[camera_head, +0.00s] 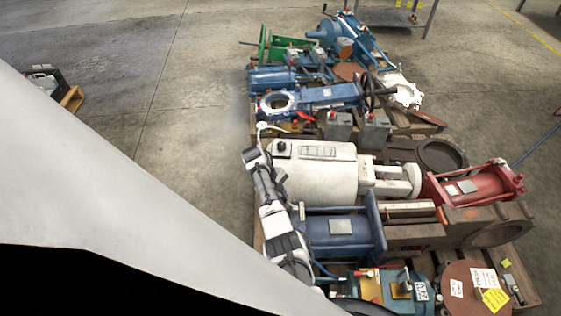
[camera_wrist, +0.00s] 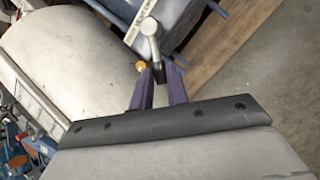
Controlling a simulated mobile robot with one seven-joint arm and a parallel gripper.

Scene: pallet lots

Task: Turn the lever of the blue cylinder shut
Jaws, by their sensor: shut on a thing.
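The blue cylinder (camera_head: 335,232) lies on the pallet in the head view, in front of the large white cylinder (camera_head: 318,172). In the wrist view, a blue-edged body (camera_wrist: 194,30) at the top appears to be the same cylinder. My gripper (camera_wrist: 160,72) shows there with two dark purple fingers close together. They are shut around the lower stem of a grey lever (camera_wrist: 150,28) with a rounded end. A small brass fitting (camera_wrist: 141,66) sits just left of the fingertips. In the head view my arm hides the cylinder's left end, and I cannot make out the fingers.
The white cylinder (camera_wrist: 75,60) fills the left of the wrist view, close to my gripper. A red cylinder (camera_head: 475,187) and brown valve parts lie to the right. More blue valves (camera_head: 325,97) lie behind.

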